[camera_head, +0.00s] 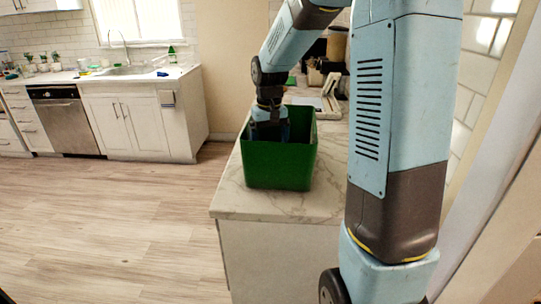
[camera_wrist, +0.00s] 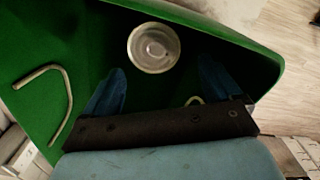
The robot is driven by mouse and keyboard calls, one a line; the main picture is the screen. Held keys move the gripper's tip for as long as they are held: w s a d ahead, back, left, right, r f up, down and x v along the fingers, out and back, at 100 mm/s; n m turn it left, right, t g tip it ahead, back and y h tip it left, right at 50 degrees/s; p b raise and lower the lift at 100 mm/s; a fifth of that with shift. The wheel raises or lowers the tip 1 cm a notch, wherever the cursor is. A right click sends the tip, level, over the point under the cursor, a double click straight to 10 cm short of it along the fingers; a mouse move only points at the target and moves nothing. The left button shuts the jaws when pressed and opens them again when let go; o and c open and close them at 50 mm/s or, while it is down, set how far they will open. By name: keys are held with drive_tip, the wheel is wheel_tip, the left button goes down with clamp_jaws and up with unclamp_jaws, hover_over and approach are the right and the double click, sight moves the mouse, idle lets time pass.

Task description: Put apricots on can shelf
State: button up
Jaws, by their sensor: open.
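A can (camera_wrist: 153,47) stands inside a green bin (camera_head: 279,170), its round metal top facing the wrist camera; its label is hidden, so I cannot tell whether it is the apricots. My gripper (camera_head: 271,132) reaches down into the bin in the head view. In the wrist view my gripper (camera_wrist: 162,78) has its two blue fingers wide apart and empty, with the can ahead of the gap between them. The bin's walls hide the can in the head view. The can shelf is not identifiable in either view.
The bin stands on a marble-topped counter (camera_head: 245,203), with clear counter in front. A curved metal handle (camera_wrist: 62,88) is at the bin's left side in the wrist view. Several items stand behind the bin. A sink counter (camera_head: 130,75) is across the open floor.

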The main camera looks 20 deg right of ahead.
wheel_tip(320, 180, up, 7)
drive_tip(key=s+r+t, duration=0.2)
drive_tip(key=s, duration=1)
drive_tip(key=s+r+t, duration=0.3)
drive_tip(key=s, duration=1)
drive_tip(key=shift+s+d+r, duration=0.2)
drive_tip(key=shift+s+r, duration=0.1)
drive_tip(key=shift+r, duration=0.05)
drive_tip(key=shift+o, duration=0.3)
drive_tip(key=shift+s+f+t, duration=0.1)
drive_tip(key=shift+s+t, duration=0.1)
drive_tip(key=shift+t, duration=0.1)
drive_tip(key=w+f+m+g, duration=0.2)
drive_tip(key=w+f+g, duration=0.1)
drive_tip(key=w, duration=0.9)
drive_tip(key=w+f+m+g, duration=0.2)
drive_tip(key=w+f+g, duration=0.1)
drive_tip(key=w, duration=0.9)
wheel_tip(320, 180, down, 13)
drive_tip(key=shift+w+f, duration=0.1)
drive_tip(key=shift+f, duration=0.05)
drive_tip(key=shift+c, duration=0.3)
